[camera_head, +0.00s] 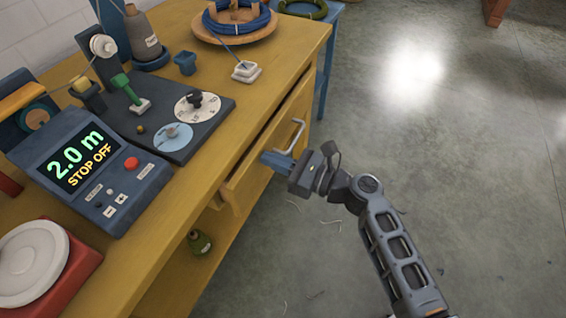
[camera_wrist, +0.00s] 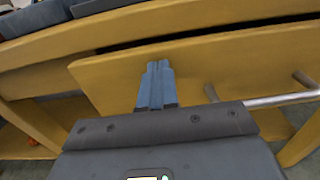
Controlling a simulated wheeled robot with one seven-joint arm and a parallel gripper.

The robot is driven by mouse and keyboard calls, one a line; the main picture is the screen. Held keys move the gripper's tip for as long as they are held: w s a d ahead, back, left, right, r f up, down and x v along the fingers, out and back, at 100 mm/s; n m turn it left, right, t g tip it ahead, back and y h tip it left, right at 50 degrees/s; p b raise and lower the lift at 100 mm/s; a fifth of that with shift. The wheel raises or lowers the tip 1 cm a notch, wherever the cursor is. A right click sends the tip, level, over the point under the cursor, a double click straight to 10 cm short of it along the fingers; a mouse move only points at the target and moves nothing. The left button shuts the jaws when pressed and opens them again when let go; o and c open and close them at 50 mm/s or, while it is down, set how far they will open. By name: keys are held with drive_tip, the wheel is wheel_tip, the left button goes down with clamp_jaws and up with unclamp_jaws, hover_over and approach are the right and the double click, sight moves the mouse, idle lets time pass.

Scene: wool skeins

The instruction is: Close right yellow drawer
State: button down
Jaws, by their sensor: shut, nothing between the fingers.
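The yellow drawer (camera_head: 262,150) is in the right part of the yellow workbench. Its front panel also fills the middle of the wrist view (camera_wrist: 215,72), with a dark gap along its top edge, so it stands a little open. A metal bar handle (camera_head: 298,135) is on its front; in the wrist view the handle (camera_wrist: 280,98) is right of my gripper. My gripper (camera_head: 266,158) is shut and empty, its blue fingers pointing at the drawer front. In the wrist view the fingertips (camera_wrist: 158,66) lie against or just before the panel; contact is unclear.
The yellow workbench top (camera_head: 185,215) carries a blue display box (camera_head: 95,175), a dark dial plate (camera_head: 165,120) and a wooden spool tray (camera_head: 235,28). A green bottle (camera_head: 200,241) stands on the shelf below. The floor (camera_head: 450,130) to the right is mostly clear, with thin scraps near the bench.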

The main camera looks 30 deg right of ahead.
sight(255, 154)
drive_tip(key=shift+w, duration=0.1)
drive_tip(key=x, duration=0.4)
drive_tip(key=shift+w+a+r, duration=0.1)
drive_tip(key=shift+w+a, duration=0.05)
idle(0.3)
